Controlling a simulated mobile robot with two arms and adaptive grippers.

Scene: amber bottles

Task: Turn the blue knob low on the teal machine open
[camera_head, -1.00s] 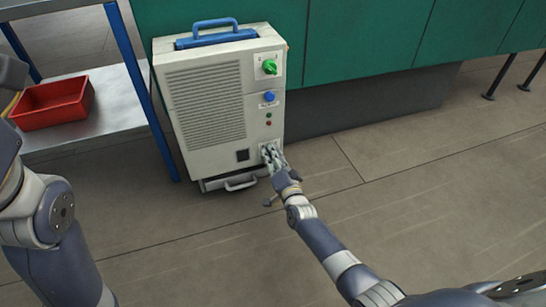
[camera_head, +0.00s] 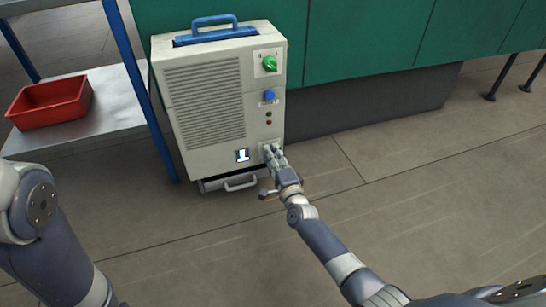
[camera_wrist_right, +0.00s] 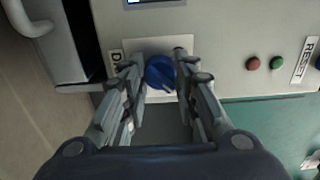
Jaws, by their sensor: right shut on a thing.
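The machine (camera_head: 205,105) in the head view is a cream box with a louvred front, not teal. Its low blue knob (camera_wrist_right: 160,73) shows in the right wrist view on a pale plate. My right gripper (camera_head: 272,152) is at the lower right of the machine's front and hides that knob in the head view. In the wrist view the right gripper's two fingers (camera_wrist_right: 161,62) are closed on the knob, one on each side. Only links of my left arm show in the head view; its gripper is out of view.
A green knob (camera_head: 269,63) and a blue knob (camera_head: 269,96) sit higher on the front. A small display (camera_head: 242,155) is lit. A red bin (camera_head: 50,102) lies on a metal shelf (camera_head: 108,108) at left. A teal cabinet (camera_head: 375,35) stands behind. The floor at right is clear.

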